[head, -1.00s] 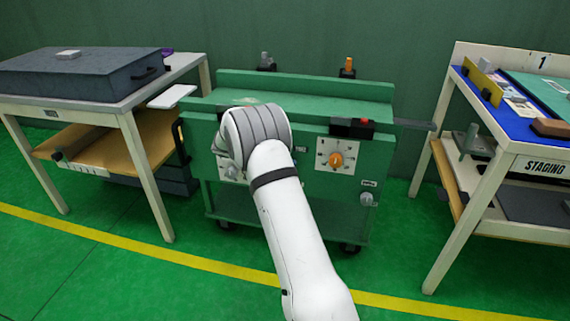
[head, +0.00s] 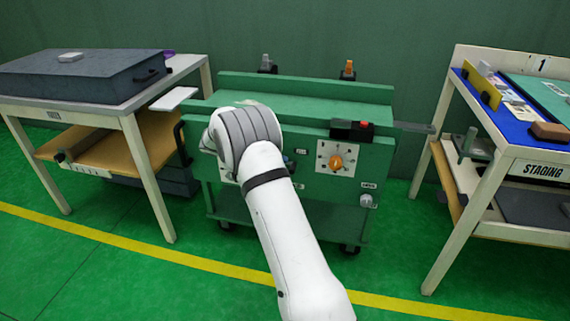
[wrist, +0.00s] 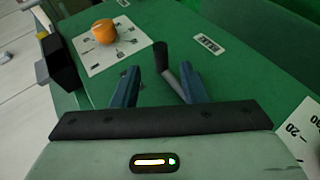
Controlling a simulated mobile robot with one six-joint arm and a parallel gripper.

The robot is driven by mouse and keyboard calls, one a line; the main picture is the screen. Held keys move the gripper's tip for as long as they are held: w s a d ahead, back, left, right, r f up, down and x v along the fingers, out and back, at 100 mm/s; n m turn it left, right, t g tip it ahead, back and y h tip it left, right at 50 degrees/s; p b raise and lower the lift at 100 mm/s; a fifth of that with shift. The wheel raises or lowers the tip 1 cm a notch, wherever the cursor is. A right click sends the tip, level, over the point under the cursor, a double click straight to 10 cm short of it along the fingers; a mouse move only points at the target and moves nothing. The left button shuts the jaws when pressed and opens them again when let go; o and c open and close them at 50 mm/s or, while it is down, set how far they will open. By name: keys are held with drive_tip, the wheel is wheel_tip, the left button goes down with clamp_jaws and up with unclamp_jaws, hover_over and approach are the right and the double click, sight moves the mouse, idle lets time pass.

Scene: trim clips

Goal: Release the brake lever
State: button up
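A short lever with a dark grip (wrist: 161,55) and a grey shaft stands out from the green machine panel in the wrist view. A small label plate (wrist: 208,43), too blurred to read, is beside it; I take this lever to be the brake lever. My gripper (wrist: 158,80) is open, its two blue fingers apart. In that view the lever shows between the fingertips, nearer the right finger; I cannot tell whether they touch. In the head view my arm hides the lever and most of the gripper in front of the green machine (head: 330,215).
An orange knob on a white dial (head: 337,161) is right of my wrist. A black box with a red button (head: 352,130) sits above it, and a grey knob (head: 367,201) lower right. Tables flank the machine: one with a grey case (head: 80,78), one marked staging (head: 540,168).

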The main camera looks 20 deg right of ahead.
drive_tip(key=shift+p+v, duration=0.4)
drive_tip(key=shift+v, duration=1.45)
drive_tip(key=shift+r, duration=0.1)
drive_tip(key=s+a+r+n+t+y+p, duration=0.1)
drive_tip(key=s+r+y+p, duration=0.2)
drive_tip(key=s+r+p, duration=0.8)
drive_tip(key=s+a+r+n+y+p, duration=0.25)
drive_tip(key=s+r+p, duration=0.3)
drive_tip(key=r, duration=0.85)
drive_tip(key=s+a+r+t+y+p, duration=0.1)
drive_tip(key=s+a+r+y+p, duration=0.2)
drive_tip(key=s+r+p, duration=0.3)
drive_tip(key=s+a+r+n+t+y+p, duration=0.1)
drive_tip(key=s+r+p, duration=0.6)
drive_tip(key=s, duration=0.7)
drive_tip(key=shift+s+a+r+t+y, duration=0.45)
drive_tip(key=shift+a+t+y, duration=0.35)
drive_tip(key=shift+a+y, duration=0.4)
